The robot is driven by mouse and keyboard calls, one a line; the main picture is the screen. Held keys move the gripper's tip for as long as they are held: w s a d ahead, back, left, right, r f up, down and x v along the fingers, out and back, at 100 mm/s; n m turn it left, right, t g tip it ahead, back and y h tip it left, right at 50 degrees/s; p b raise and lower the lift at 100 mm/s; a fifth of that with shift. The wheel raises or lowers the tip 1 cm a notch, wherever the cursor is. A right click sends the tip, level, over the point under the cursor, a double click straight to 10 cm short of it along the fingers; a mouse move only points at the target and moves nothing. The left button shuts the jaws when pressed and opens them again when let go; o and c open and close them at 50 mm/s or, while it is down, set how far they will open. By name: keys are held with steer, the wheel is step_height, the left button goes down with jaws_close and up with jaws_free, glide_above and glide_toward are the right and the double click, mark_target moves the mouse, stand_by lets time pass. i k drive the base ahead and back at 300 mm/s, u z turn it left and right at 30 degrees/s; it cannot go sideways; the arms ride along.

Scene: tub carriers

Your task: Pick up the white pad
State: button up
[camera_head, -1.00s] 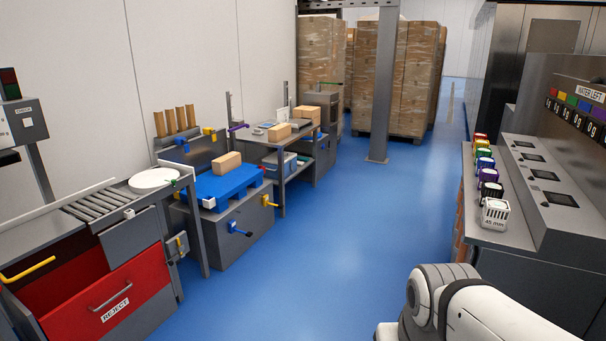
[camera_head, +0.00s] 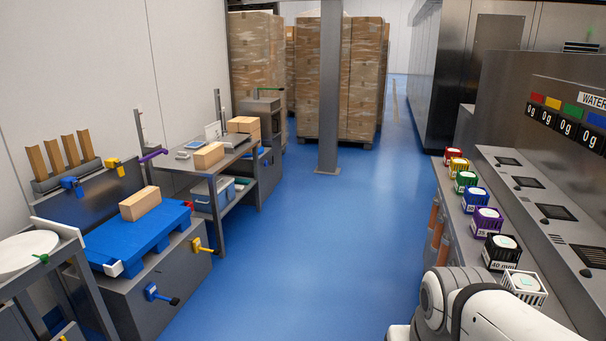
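No thing is plainly marked as the white pad. A flat round white disc (camera_head: 24,252) lies at the left edge on a grey stand, partly cut off by the frame. A white slatted carrier (camera_head: 524,287) with a pale top stands at the near end of the right counter (camera_head: 462,232), partly behind my white arm. Behind it stands a row of similar carriers: black (camera_head: 500,254), purple (camera_head: 486,223), blue, green, yellow and red, most with a whitish round top. My gripper is not in view; only a white arm link shows at the bottom right.
A blue platform (camera_head: 135,232) with a cardboard-coloured box (camera_head: 140,203) stands on the left, with coloured handles jutting out. A grey table (camera_head: 205,163) is beyond. A grey post (camera_head: 330,95) and stacked cartons (camera_head: 360,75) stand at the back. The blue floor (camera_head: 300,235) between is clear.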

mark_target(182, 155)
steer(key=z, duration=0.05)
steer(key=i, duration=4.65)
steer(key=u, duration=0.65)
steer(key=i, duration=1.6)
steer(key=u, duration=1.65)
steer(key=i, duration=1.7)
steer(key=u, duration=0.7)
